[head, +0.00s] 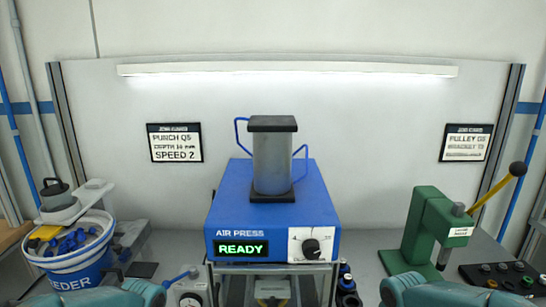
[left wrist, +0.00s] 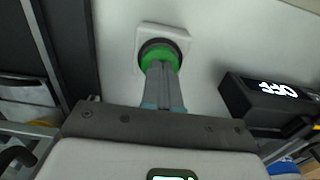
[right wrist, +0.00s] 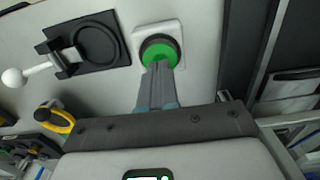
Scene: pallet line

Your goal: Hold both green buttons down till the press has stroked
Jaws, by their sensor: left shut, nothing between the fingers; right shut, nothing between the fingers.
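The blue air press (head: 272,210) stands in the middle of the bench in the head view, and its display (head: 241,249) reads READY. In the left wrist view a green button (left wrist: 153,57) in a dark ring sits on a pale square plate. My left gripper (left wrist: 162,70) is shut and empty, its fingertips over the button's face. In the right wrist view the other green button (right wrist: 158,50) sits on a similar plate. My right gripper (right wrist: 157,68) is shut and empty, its fingertips over that button. Whether either button is pressed in cannot be told. Both grippers are out of the head view.
A blue feeder bucket (head: 75,265) stands at the left, and a green hand press (head: 437,232) with a yellow lever at the right. A black box with a lit display (left wrist: 270,98) is beside the left button. A black latch plate (right wrist: 84,45) is beside the right button.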

